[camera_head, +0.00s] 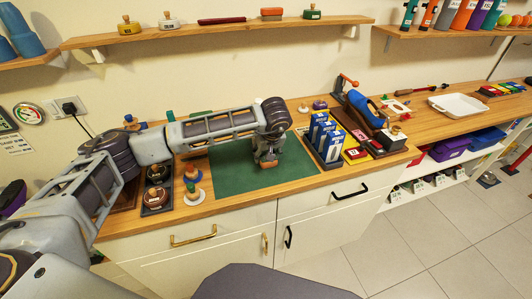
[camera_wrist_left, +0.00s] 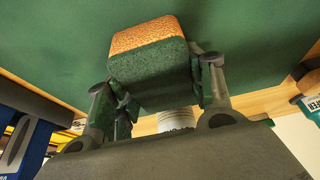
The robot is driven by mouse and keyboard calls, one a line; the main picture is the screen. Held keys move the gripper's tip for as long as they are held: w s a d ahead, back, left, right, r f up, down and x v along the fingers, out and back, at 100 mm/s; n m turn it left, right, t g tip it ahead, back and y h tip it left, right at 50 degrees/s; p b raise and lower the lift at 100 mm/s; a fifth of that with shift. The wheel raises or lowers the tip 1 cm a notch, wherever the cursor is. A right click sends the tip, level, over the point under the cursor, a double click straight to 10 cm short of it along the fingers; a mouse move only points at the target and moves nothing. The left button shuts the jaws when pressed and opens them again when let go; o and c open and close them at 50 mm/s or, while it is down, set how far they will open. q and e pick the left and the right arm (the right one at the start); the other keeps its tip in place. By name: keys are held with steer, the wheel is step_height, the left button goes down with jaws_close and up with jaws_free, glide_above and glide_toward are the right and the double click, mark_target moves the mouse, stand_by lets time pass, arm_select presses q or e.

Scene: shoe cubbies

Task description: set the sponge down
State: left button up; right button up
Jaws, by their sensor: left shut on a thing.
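The sponge (camera_wrist_left: 150,65) has an orange-brown layer and a dark green layer. My left gripper (camera_wrist_left: 158,80) is shut on it, with a finger on either side, in the left wrist view. In the head view my left gripper (camera_head: 267,152) points down over the green mat (camera_head: 235,178) on the wooden counter. The sponge there shows as a small brownish block (camera_head: 269,164) at the fingertips, near the mat's middle. I cannot tell whether it touches the mat. My right gripper is not in view.
Blue-and-white boxes (camera_head: 325,138) stand just right of the mat. Left of it are a dark tray (camera_head: 157,190) with round knobbed items and a knobbed piece (camera_head: 194,192). The mat's front part is clear. A white tray (camera_head: 458,104) lies far right. A shelf (camera_head: 220,29) runs above.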

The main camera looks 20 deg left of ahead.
arm_select(q)
steer(key=o, duration=0.7)
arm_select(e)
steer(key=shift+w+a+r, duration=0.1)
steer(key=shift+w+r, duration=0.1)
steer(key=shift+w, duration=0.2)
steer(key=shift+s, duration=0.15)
arm_select(q)
steer(key=shift+r, duration=0.1)
steer(key=shift+s+d+r, duration=0.1)
steer(key=shift+s+r, duration=0.05)
steer(key=shift+r, duration=0.4)
steer(key=v, duration=1)
steer(key=shift+d, duration=0.1)
steer(key=shift+s+r, duration=0.2)
steer(key=shift+r, duration=0.2)
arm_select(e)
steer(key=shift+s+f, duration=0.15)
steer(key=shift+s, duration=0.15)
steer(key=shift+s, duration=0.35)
